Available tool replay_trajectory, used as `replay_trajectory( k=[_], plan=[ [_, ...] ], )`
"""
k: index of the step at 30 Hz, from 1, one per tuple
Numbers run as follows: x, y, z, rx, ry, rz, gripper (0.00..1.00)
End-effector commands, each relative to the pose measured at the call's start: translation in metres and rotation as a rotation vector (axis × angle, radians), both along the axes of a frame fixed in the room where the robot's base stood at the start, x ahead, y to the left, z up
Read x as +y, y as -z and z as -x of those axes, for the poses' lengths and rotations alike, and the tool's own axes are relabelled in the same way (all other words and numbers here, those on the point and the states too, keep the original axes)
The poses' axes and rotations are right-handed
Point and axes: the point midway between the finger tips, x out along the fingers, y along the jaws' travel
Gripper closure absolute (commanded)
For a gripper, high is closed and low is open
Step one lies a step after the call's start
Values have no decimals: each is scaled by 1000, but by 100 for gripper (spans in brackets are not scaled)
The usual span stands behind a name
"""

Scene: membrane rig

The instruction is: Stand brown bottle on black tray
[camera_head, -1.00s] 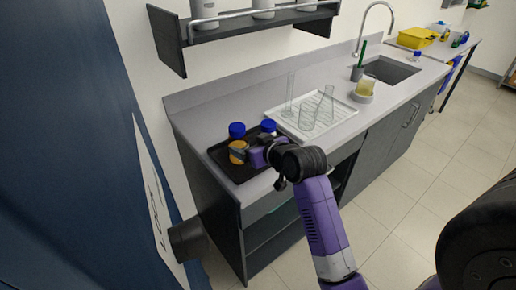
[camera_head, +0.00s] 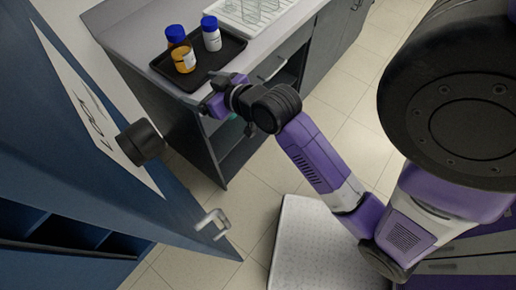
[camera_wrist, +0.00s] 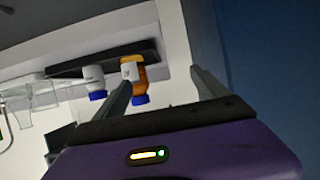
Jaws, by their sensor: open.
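The brown bottle (camera_head: 182,57), amber with a blue cap and a pale label, stands upright on the black tray (camera_head: 217,60), near its left end. In the wrist view, which is upside down, the brown bottle (camera_wrist: 133,71) and the tray (camera_wrist: 68,66) also show. My gripper (camera_head: 213,104) is open and empty, off the front edge of the tray and apart from the bottle. In the wrist view its two fingers (camera_wrist: 161,78) are spread wide, with the bottle beyond them near the left fingertip.
A white bottle (camera_head: 212,40) with a blue cap stands on the tray right beside the brown one. A white drying rack (camera_head: 232,14) with glassware lies behind on the counter. A blue door (camera_head: 110,190) with a handle (camera_head: 212,220) is at the left.

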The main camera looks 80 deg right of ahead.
Motion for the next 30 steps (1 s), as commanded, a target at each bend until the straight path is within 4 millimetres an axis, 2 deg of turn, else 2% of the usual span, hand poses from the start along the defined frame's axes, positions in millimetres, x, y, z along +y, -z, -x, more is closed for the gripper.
replay_trajectory(
  k=[1,6,13,21,27,30],
  plan=[
    [17,9,7,4,-21,1,16],
    [65,24,31,-14,-80,16,16],
    [123,31,73,-43,-176,31,16],
    [181,19,133,-88,-307,36,16],
    [210,0,172,-122,-397,32,16],
    [218,-7,185,-135,-428,29,16]
  ],
)
